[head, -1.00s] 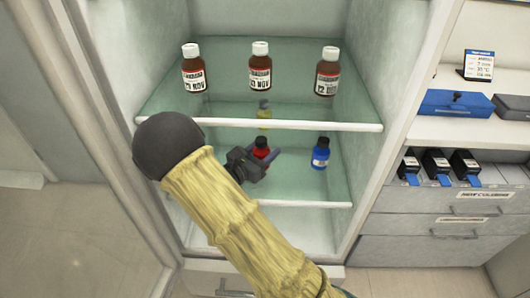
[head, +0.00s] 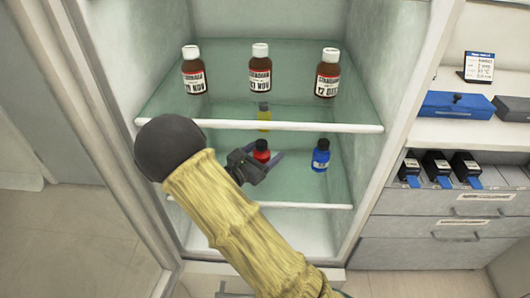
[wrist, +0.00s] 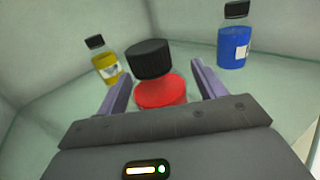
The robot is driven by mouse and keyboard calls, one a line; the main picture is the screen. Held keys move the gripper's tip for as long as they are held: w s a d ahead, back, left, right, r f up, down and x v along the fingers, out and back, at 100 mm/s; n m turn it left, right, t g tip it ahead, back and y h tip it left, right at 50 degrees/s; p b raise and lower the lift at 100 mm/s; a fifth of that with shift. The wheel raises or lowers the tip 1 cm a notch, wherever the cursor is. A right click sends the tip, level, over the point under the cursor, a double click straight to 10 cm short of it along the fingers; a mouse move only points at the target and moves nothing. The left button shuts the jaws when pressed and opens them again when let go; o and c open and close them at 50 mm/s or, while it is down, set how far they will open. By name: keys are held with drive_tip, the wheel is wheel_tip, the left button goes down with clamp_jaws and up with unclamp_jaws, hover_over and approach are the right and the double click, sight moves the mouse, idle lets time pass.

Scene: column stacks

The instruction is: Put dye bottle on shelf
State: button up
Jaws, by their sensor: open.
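A small red dye bottle (head: 262,154) with a black cap stands on the lower glass shelf (head: 300,190). A blue dye bottle (head: 320,155) stands to its right and a yellow one (head: 264,117) behind it. My gripper (head: 266,160) is open at the red bottle. In the wrist view the red bottle (wrist: 158,90) lies between the two purple fingers, with a gap on each side. The yellow bottle (wrist: 104,62) shows at left and the blue bottle (wrist: 233,42) at right, both clear of the fingers. The red bottle's lower part is hidden by my gripper.
Several brown labelled bottles, one of them in the middle (head: 260,70), stand on the upper glass shelf (head: 220,112), whose white front edge lies above my gripper. Cabinet walls close both sides. A counter with a blue box (head: 455,105) is outside at right.

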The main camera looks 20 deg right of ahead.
drive_tip(key=p+v, duration=0.1)
drive_tip(key=v, duration=1.1)
drive_tip(key=shift+p, duration=0.4)
drive_tip(key=shift+f, duration=0.1)
